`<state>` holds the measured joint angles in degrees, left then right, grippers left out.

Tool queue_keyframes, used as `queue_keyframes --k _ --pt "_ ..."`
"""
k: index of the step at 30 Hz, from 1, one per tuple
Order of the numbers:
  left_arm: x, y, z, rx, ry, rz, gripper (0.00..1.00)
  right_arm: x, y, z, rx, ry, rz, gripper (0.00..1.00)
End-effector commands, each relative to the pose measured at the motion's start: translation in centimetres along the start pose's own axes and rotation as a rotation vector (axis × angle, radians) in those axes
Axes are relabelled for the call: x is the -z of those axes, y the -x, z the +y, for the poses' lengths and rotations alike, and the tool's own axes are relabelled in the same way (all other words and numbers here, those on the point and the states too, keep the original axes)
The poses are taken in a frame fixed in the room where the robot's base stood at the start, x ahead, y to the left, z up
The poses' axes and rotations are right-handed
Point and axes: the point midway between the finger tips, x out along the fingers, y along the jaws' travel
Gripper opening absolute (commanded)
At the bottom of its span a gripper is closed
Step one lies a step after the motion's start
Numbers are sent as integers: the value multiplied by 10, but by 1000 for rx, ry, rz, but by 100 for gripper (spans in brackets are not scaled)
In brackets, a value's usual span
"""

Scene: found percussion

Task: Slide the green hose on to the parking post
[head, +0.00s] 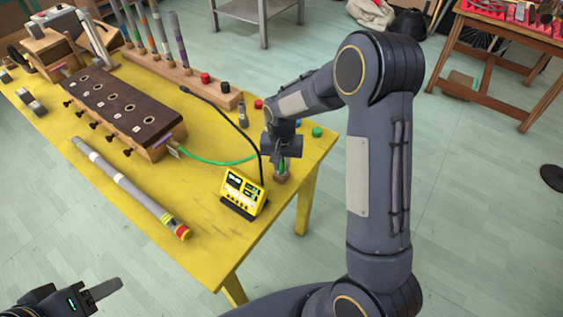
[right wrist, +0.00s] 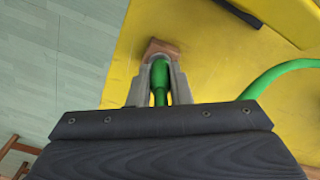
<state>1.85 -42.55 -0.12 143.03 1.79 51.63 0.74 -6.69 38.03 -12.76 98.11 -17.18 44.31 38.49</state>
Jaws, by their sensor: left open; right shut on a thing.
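The green hose (head: 217,161) runs from the end of the dark wooden box to my right gripper. In the right wrist view its green end (right wrist: 160,75) sits between the two grey fingers. My right gripper (right wrist: 156,88) is shut on the hose end, close above the yellow table's right end. A small brown wooden block (right wrist: 161,48), seemingly the base of the parking post, is just beyond the fingertips; it also shows in the head view (head: 281,177). The post itself is hidden, so I cannot tell whether the hose is around it. My left gripper (head: 97,300) is open and empty, off the table's near edge.
A yellow meter (head: 243,190) stands on the yellow table (head: 215,238) left of my right gripper, with a black cable. A long grey tube (head: 130,187) lies in front of the wooden box (head: 125,104). Coloured caps and a rack of upright tubes (head: 184,78) stand behind.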

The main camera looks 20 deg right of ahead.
Motion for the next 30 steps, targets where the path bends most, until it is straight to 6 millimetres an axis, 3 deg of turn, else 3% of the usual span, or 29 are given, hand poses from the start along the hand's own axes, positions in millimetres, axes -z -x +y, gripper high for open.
queue_keyframes --k 6,7,12,22,30 --pt "-2 -5 -2 0 0 0 53 0 -7 0 -1 0 -1 0" --pt "-2 -4 -2 0 0 0 53 0 -6 0 0 0 -1 20" --pt "-2 -4 -2 0 0 0 53 0 -6 0 -1 0 -1 43" --pt "-2 -4 -2 0 0 0 53 0 -2 0 1 0 1 43" --pt "-3 -5 -2 0 0 0 53 1 40 0 3 0 5 43"
